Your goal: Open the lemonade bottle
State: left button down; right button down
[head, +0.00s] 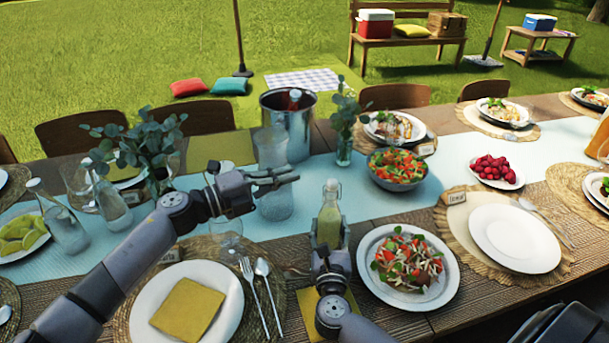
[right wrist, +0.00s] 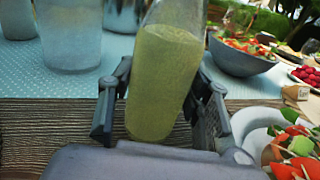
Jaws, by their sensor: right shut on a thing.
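The lemonade bottle (head: 330,213) is clear glass with cloudy yellow-green liquid and a stopper with a wire clasp on its neck. It stands about upright at the near edge of the blue runner. My right gripper (head: 328,248) is shut on its lower body; in the right wrist view the bottle (right wrist: 163,80) is between the two fingers (right wrist: 160,112), and its top is out of frame. My left gripper (head: 287,176) is to the left of the bottle, above the runner and higher than the bottle's neck. It holds nothing I can see. Its fingers are seen from the side, so their gap is unclear.
A salad plate (head: 443,291) is close right of the bottle. A bowl of salad (head: 397,178) is behind right. A plate with a yellow napkin (head: 150,297) is at the near left.

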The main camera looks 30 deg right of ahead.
pick_arm(q)
jog(key=d+f, duration=0.2)
jog(key=d, duration=0.6)
jog(key=shift+f, duration=0.25)
jog(key=shift+s, duration=0.15)
jog(key=shift+s, duration=0.25)
jog(key=shift+s+a+r, duration=0.1)
jog(key=shift+r, duration=0.05)
dwell(0.4)
jog(key=shift+s+a+r, duration=0.15)
jog(key=shift+s+r, duration=0.15)
jog(key=shift+s, duration=0.2)
jog(key=shift+s+a+r, duration=0.15)
jog(key=shift+s+r, duration=0.15)
jog(key=shift+s, duration=0.3)
